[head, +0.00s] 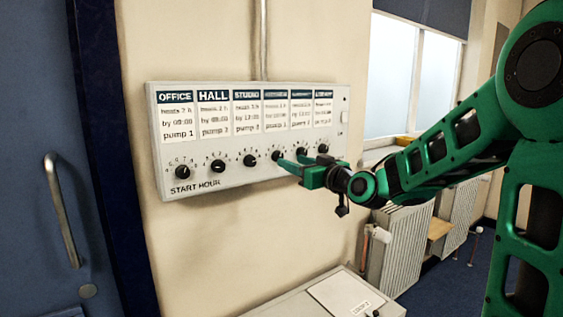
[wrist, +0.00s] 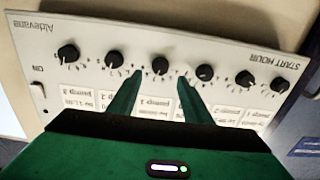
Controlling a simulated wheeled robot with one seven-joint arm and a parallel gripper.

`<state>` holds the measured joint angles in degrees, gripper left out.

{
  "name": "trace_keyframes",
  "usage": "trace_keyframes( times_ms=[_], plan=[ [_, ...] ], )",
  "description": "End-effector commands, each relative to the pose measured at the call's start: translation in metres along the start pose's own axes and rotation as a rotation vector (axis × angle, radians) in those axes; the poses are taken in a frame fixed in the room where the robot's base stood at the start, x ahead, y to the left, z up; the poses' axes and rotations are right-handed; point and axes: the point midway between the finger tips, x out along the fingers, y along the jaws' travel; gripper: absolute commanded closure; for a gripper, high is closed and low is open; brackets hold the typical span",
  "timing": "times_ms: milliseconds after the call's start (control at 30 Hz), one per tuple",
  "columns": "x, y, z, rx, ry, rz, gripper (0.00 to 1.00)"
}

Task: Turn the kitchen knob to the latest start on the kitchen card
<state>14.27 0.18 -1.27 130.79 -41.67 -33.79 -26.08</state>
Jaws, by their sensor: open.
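A white control panel (head: 248,172) on the wall has a row of black knobs with hour marks, under cards. The three left cards read OFFICE, HALL and STUDIO; the headings of the three right cards are too blurred to read, so I cannot tell which is the kitchen card. My gripper (head: 290,161) is open at the fourth knob from the left. In the wrist view, where the panel is upside down, that fourth knob (wrist: 160,68) lies between and just beyond the two fingertips (wrist: 160,77). I cannot tell whether they touch it.
Neighbouring knobs, the studio knob (wrist: 204,73) and the fifth knob (wrist: 113,58), sit close on either side of the fingers. A switch (wrist: 38,96) marked ON is at the panel's end. Below is a white surface (head: 290,300) with a card. A blue door (head: 45,130) is at left.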

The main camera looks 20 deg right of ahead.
Motion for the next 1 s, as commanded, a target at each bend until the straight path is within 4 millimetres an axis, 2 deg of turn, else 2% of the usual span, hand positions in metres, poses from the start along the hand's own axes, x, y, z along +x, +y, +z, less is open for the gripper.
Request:
trace_keyframes(
  times_ms=[100,333,500,767,867,933,967,1000],
  plan=[
    [0.022,-0.001,0.001,0.000,0.000,-0.003,0.55],
    [0.052,-0.001,0.000,-0.001,0.000,-0.002,0.55],
    [0.060,0.000,0.000,0.001,0.000,0.000,0.55],
    [0.061,0.000,0.000,0.000,0.000,0.001,0.55],
    [0.061,0.000,0.000,0.000,0.000,0.001,0.74],
    [0.061,0.000,0.000,0.000,0.000,0.001,0.91],
    [0.061,0.000,0.000,0.000,0.000,0.001,0.95],
    [0.061,0.000,0.000,0.000,0.000,0.001,0.95]
  ],
)
